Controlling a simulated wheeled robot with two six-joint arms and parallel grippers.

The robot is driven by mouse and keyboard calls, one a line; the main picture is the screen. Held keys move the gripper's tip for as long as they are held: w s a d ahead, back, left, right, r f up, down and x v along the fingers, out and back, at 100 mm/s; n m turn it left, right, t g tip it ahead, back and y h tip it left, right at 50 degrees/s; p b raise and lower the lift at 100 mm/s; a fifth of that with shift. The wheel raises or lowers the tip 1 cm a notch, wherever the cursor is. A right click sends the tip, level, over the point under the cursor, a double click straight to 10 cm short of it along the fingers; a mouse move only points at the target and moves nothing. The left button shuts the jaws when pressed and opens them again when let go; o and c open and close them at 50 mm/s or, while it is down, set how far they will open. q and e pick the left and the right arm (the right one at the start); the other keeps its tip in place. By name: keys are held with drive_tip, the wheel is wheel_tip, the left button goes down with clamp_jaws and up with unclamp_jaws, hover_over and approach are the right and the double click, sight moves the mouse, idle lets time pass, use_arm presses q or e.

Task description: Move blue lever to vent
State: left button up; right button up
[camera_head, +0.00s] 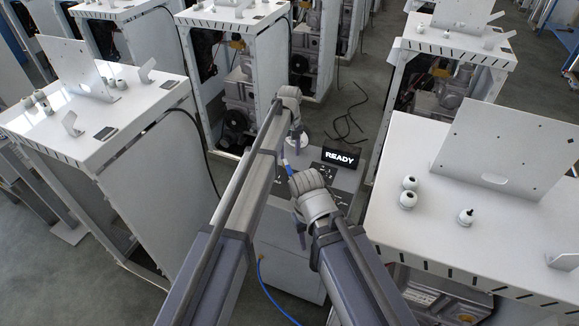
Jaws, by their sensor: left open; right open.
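A small blue part that looks like the blue lever (289,170) shows at the top left of the grey dispenser panel (343,181), just left of my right wrist. Its exact position setting is too small to read, and I cannot make out a vent label. My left gripper (298,138) is open and empty, above the far left part of the panel and beyond the blue part. My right gripper (302,236) is open and empty, low over the near left side of the unit. My wrists and arms hide much of the panel's left side.
A black display (341,157) reading READY stands at the panel's back. White cabinets stand at left (95,110) and right (400,250), the right one close by with a tilted plate and small round fittings. Black cables (345,125) lie on the floor behind the panel.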

sight(290, 170)
use_arm(q)
drive_tip(key=shift+f+b, duration=3.95)
drive_tip(key=shift+c, duration=0.3)
clamp_jaws()
